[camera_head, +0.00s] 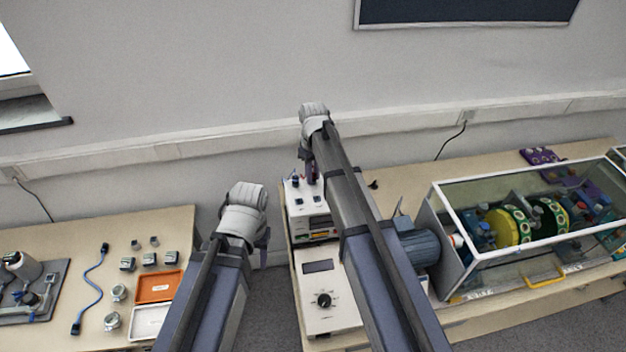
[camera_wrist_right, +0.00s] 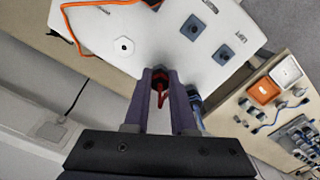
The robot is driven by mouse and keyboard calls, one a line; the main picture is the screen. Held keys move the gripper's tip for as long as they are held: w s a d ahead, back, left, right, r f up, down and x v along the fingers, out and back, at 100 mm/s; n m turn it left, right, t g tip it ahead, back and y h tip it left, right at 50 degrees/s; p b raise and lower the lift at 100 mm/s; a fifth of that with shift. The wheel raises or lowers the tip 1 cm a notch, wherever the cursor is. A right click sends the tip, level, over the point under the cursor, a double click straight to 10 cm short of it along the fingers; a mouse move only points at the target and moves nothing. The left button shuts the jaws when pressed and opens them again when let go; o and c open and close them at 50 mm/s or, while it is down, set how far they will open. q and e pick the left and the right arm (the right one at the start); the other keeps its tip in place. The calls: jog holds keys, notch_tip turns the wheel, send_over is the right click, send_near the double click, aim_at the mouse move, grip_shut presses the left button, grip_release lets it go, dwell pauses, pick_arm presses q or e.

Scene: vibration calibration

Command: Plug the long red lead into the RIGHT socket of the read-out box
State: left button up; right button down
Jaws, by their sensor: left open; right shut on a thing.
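The white read-out box (camera_head: 307,220) stands on the right-hand bench; its top fills the upper right wrist view (camera_wrist_right: 150,35). Two dark square sockets show there: one in the middle (camera_wrist_right: 193,27) and one nearer the printed label at the edge (camera_wrist_right: 223,55). My right gripper (camera_wrist_right: 160,90) is shut on a red plug (camera_wrist_right: 160,82), which looks apart from both sockets. In the head view my right gripper (camera_head: 309,172) is over the box's back part. An orange-red lead (camera_wrist_right: 72,28) loops across the box's left edge. My left gripper (camera_head: 264,243) is open, hanging between the benches.
A blue connector (camera_wrist_right: 196,98) shows beside my right finger. A glass-sided machine case (camera_head: 530,225) and motor (camera_head: 418,246) stand to the right. The left bench holds a blue cable (camera_head: 90,285), an orange tray (camera_head: 160,286) and several small metal parts. A gap separates the benches.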

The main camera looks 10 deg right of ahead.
jog(key=shift+r, duration=0.3)
jog(key=shift+r+p, duration=1.65)
jog(key=shift+p, duration=0.2)
jog(key=shift+s+r, duration=0.2)
jog(key=shift+s, duration=0.9)
jog(key=s, duration=0.2)
jog(key=s+r+p, duration=0.1)
jog(key=s, duration=0.1)
jog(key=shift+s, duration=0.3)
notch_tip(320, 180, down, 2)
jog(key=shift+f+b, duration=0.25)
jog(key=shift+b, duration=0.8)
jog(key=shift+w+f+b, duration=0.15)
jog(key=shift+f+b, duration=0.3)
jog(key=shift+f, duration=0.05)
